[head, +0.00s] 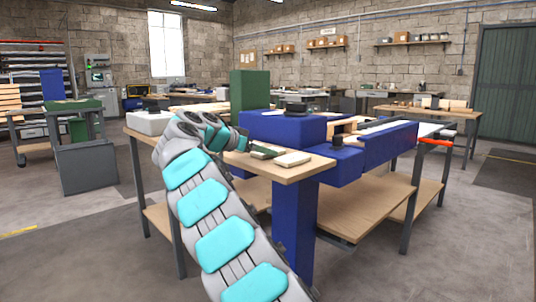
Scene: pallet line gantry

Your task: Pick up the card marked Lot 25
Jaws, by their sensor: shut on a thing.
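My arm reaches over the near left corner of the wooden table (310,170), and my gripper (243,143) is low at its top, small and partly hidden by my own wrist. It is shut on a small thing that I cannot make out. A dark green piece (265,152) lies just right of it, close to a pale flat block (293,159) near the table's front corner. No writing is legible, so I cannot tell which thing is the card marked Lot 25.
A blue machine body (283,128) and a tall green block (250,92) stand behind my gripper. A blue beam (391,146) runs along the right side. A white box (150,123) sits at the table's left. Open floor (470,230) lies to the right.

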